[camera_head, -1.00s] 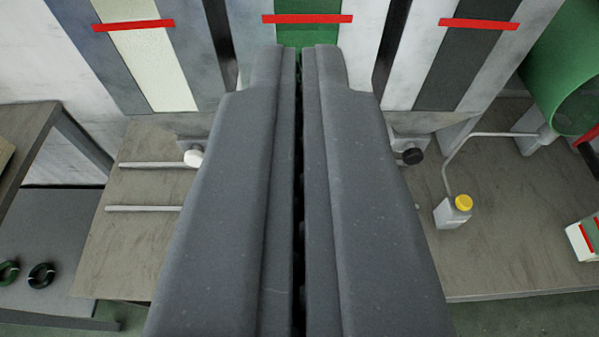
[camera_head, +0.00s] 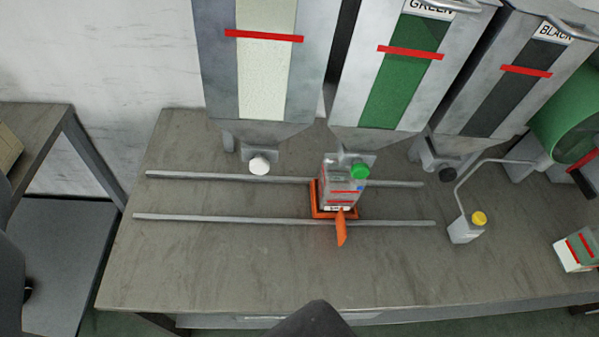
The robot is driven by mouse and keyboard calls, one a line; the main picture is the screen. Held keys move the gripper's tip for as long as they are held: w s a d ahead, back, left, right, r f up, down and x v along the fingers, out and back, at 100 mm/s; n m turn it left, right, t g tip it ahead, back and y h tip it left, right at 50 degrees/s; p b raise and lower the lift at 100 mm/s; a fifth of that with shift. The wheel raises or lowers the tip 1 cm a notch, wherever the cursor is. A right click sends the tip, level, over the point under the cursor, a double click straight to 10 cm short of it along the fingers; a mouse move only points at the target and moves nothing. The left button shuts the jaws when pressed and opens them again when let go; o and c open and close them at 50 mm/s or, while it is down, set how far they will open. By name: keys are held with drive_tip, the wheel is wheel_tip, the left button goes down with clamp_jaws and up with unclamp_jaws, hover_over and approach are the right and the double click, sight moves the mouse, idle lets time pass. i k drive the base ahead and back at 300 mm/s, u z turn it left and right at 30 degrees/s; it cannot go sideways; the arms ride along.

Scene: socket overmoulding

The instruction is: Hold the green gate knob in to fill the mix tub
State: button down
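The green gate knob (camera_head: 360,171) is at the foot of the hopper labelled GREEN (camera_head: 402,85). That hopper's window shows green behind a red line. The mix tub (camera_head: 341,190) is a see-through box with red lines, directly below the gate. It sits upright on an orange carriage (camera_head: 341,238) with a front handle, on two rails. I cannot make out how full it is. Only a dark grey tip, which looks like part of my gripper (camera_head: 319,320), shows at the bottom edge, well apart from the knob. Its opening is not visible.
A pale hopper with a white knob (camera_head: 259,165) stands left; a BLACK hopper with a black knob (camera_head: 448,174) stands right. The front of the bench (camera_head: 230,270) is clear.

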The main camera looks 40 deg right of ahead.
sight(359, 170)
drive_tip(key=u, duration=1.05)
drive_tip(key=k, duration=1.65)
drive_tip(key=z, duration=2.05)
drive_tip(key=i, duration=1.05)
drive_tip(key=u, duration=0.05)
